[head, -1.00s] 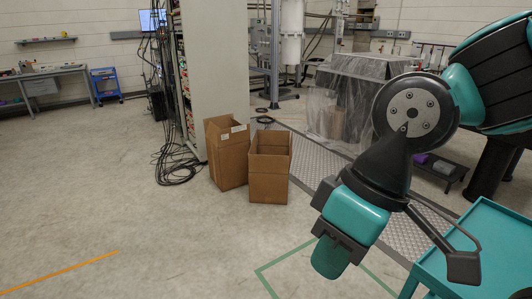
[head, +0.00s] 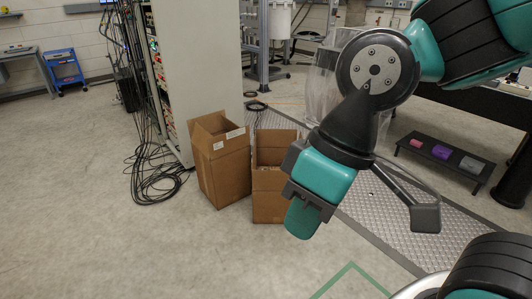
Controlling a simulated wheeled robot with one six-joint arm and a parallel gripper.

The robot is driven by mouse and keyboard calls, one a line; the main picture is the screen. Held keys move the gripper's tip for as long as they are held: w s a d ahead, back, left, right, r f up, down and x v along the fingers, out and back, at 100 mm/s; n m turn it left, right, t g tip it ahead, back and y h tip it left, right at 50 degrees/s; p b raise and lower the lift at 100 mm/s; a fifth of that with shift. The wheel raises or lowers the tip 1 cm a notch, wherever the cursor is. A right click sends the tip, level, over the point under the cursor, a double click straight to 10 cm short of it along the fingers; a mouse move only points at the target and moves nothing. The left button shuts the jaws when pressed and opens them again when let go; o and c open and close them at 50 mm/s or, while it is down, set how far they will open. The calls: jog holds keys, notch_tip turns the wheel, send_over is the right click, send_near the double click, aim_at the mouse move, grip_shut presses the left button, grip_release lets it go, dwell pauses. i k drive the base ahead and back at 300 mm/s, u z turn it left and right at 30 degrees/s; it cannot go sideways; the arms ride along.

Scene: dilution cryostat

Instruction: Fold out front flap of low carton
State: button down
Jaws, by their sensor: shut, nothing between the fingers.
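Two open brown cartons stand side by side on the floor, left of my arm in the head view. The right carton (head: 268,195) has the lower top and seems to be the low carton; its back and side panels rise above its front edge. My gripper and wrist cover its right part, and I cannot tell how its front flap lies. The taller left carton (head: 222,170) has a raised, tilted flap and white labels. My gripper (head: 303,222) points down, shut and empty, in front of the right carton in the picture. No contact with it is visible.
A tall rack (head: 190,80) with hanging cables stands behind the cartons. More cables (head: 158,180) lie on the floor at its left.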

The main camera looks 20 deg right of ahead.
aim_at(262, 181)
jog(key=i, duration=1.8)
jog(key=z, duration=2.2)
jog(key=i, duration=1.1)
jog(key=u, duration=2.1)
